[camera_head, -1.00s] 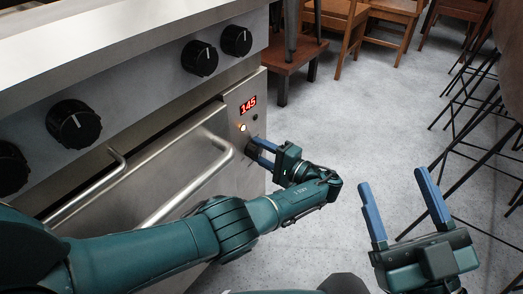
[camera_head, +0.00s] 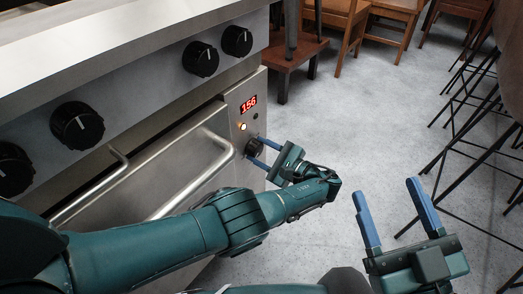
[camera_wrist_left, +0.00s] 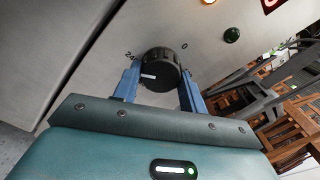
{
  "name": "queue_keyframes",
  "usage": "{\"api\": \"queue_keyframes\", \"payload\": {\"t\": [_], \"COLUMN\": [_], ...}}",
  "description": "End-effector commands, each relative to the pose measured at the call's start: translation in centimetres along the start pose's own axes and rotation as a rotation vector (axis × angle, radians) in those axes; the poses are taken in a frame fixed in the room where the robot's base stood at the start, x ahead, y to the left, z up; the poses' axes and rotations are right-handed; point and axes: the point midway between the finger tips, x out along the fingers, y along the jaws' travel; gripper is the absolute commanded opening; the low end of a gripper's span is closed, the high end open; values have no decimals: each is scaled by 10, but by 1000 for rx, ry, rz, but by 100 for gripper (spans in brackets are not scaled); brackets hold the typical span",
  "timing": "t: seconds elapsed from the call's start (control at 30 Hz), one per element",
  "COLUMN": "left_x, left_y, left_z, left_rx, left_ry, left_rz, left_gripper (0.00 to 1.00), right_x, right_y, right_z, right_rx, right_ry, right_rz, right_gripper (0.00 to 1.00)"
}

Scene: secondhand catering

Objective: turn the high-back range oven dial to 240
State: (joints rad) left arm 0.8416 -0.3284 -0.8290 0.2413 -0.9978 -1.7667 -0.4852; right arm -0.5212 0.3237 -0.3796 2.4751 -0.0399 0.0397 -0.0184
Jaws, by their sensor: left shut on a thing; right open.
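The oven dial (camera_head: 253,148) is a small black knob on the right part of the steel range front. Its red display (camera_head: 248,104) reads 156, and a lit lamp (camera_head: 243,126) glows just below it. My left gripper (camera_head: 262,152) is shut on the dial, partly hiding it in the head view. In the left wrist view the dial (camera_wrist_left: 160,70) sits between the two blue fingers, its white pointer mark facing left, with "0" printed to its upper right. My right gripper (camera_head: 395,216) is open and empty over the floor at the right.
Several larger black knobs (camera_head: 77,125) line the panel above. Bar handles (camera_head: 190,182) stick out from the oven doors near my left arm. Wooden chairs (camera_head: 345,22) and dark stools (camera_head: 480,130) stand beyond; the grey floor (camera_head: 340,110) between is clear.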

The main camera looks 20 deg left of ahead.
Motion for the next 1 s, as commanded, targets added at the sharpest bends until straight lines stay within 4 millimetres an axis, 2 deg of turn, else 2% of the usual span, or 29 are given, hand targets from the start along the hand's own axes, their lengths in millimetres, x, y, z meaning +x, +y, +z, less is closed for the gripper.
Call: {"api": "queue_keyframes", "payload": {"t": [0.3,0.77,0.8,1.0], "left_x": [2,2,2,1], "left_y": [0,0,0,0], "left_z": [1,1,1,0], "left_rx": [87,99,98,97], "left_ry": [-4,-4,-4,-2], "left_rz": [0,0,0,0], "left_gripper": [19,19,45,62], "right_x": [0,0,0,0], "right_y": [0,0,0,0], "right_z": [1,1,1,1], "right_rx": [4,5,5,4], "right_ry": [-6,-6,-6,-6], "right_rz": [1,1,1,1], "right_gripper": [64,64,64,64]}}
